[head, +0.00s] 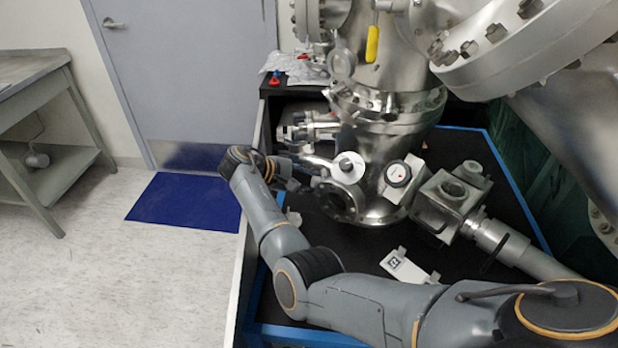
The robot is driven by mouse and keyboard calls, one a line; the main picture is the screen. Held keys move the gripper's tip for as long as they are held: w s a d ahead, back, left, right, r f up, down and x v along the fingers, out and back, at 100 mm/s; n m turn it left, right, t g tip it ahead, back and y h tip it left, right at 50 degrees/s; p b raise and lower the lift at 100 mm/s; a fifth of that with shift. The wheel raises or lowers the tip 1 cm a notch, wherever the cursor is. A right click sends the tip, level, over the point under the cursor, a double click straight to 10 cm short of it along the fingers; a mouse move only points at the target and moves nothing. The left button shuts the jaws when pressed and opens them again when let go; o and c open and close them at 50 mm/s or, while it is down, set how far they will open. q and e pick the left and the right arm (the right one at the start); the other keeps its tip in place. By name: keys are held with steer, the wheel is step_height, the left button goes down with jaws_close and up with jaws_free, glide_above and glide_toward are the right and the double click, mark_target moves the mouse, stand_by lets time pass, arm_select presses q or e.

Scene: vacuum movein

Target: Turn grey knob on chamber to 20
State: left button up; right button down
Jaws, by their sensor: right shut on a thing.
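The steel vacuum chamber (380,130) stands upright in the middle of the head view. A round, pale grey knob (348,167) sits low on its left side, with its flat face toward me. My right gripper (314,168) reaches the knob from the left and is shut on it. The fingertips are small and blend with the metal, so their exact contact is hard to see. The number at which the knob stands cannot be read. My left gripper is out of view.
A white-faced dial with a black rim (398,174) is right of the knob, beside a square metal valve block (452,197). An open round flange (338,201) is just below the knob. A white labelled plate (404,268) lies on the black surface.

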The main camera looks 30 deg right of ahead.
steer(key=shift+f+m, duration=0.1)
steer(key=shift+m, duration=0.4)
steer(key=c, duration=1)
jaws_free()
